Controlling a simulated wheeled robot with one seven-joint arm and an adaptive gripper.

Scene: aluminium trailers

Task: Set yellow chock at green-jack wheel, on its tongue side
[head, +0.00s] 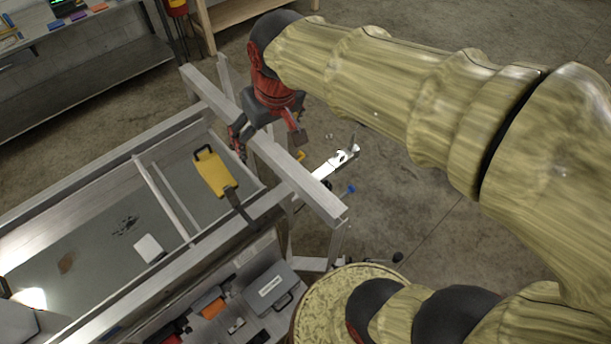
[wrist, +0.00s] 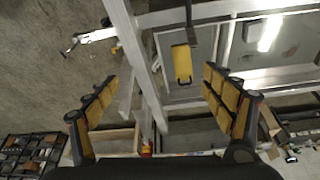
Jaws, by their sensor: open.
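A yellow piece with a black loop handle (head: 213,172) lies inside or beneath the aluminium trailer frame, a dark strap-like bar at its lower end. It also shows in the wrist view (wrist: 182,60), ahead between my fingers. I cannot tell whether it is the chock. A small yellow-orange piece (head: 300,156) sits beside the frame's end, partly hidden. My gripper (head: 268,136) is above the frame's end beam, open and empty; its yellow-padded fingers are spread wide in the wrist view (wrist: 161,78). No green jack and no wheel can be made out.
The frame's end beam (head: 318,196) and side rails lie under my gripper. A white bar with a coupler-like end (head: 333,163) and a blue knob (head: 351,189) are beyond. A grey case (head: 271,289) sits at lower centre. Bare concrete lies right of the frame.

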